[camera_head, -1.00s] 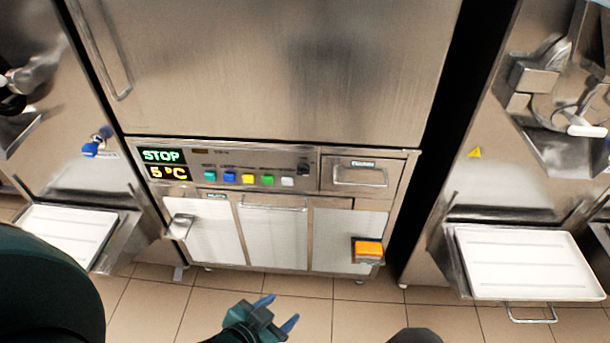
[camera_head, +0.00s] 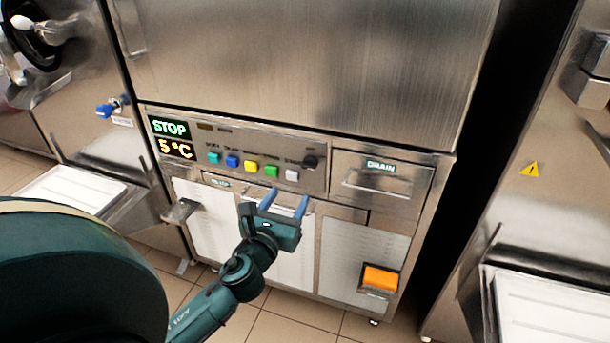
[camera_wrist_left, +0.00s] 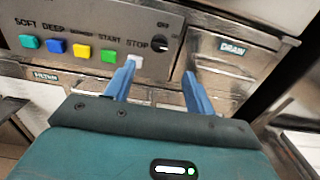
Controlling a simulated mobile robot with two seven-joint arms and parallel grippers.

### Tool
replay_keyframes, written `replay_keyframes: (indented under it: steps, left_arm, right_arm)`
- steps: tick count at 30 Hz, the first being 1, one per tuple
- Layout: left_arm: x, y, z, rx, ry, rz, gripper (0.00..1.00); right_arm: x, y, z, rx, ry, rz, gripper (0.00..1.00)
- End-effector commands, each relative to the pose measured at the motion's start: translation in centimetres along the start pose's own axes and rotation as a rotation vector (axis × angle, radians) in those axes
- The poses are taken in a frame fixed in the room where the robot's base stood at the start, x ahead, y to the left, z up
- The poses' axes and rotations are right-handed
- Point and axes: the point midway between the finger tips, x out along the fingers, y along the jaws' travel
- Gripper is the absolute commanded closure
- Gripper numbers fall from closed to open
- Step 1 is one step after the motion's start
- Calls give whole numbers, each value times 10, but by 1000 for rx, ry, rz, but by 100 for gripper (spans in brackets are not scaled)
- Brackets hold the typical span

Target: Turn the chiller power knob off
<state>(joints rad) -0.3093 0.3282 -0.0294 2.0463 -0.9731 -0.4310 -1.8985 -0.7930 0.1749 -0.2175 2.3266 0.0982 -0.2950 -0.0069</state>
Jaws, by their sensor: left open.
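The chiller power knob (camera_head: 310,162) is a small black knob at the right end of the chiller's control panel (camera_head: 225,140). My right gripper is not in view.
The display (camera_head: 172,138) reads STOP and 5 °C. Several coloured buttons (camera_head: 250,167) lie left of the knob. The drain drawer (camera_head: 380,180) is to its right and an orange pedal or block (camera_head: 380,278) is lower down. Neighbouring machines with white trays (camera_head: 68,190) stand on both sides.

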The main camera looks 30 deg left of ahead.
Motion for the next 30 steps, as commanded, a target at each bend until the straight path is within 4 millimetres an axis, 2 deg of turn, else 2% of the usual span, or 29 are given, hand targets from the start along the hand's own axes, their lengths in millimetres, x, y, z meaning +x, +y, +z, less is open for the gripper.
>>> replay_keyframes:
  steps: [9, 15, 21, 30]
  left_arm:
    - [68, 0, 1, -4, -1, 1, 45]
    - [100, 0, 0, -6, 0, 0, 45]
    - [113, 0, -1, -6, 3, -1, 45]
    - [115, -1, 0, -7, 3, -1, 46]
  right_arm:
    - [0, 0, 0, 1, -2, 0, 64]
    - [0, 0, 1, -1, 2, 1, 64]
    - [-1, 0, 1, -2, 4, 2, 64]
    - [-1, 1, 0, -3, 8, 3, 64]
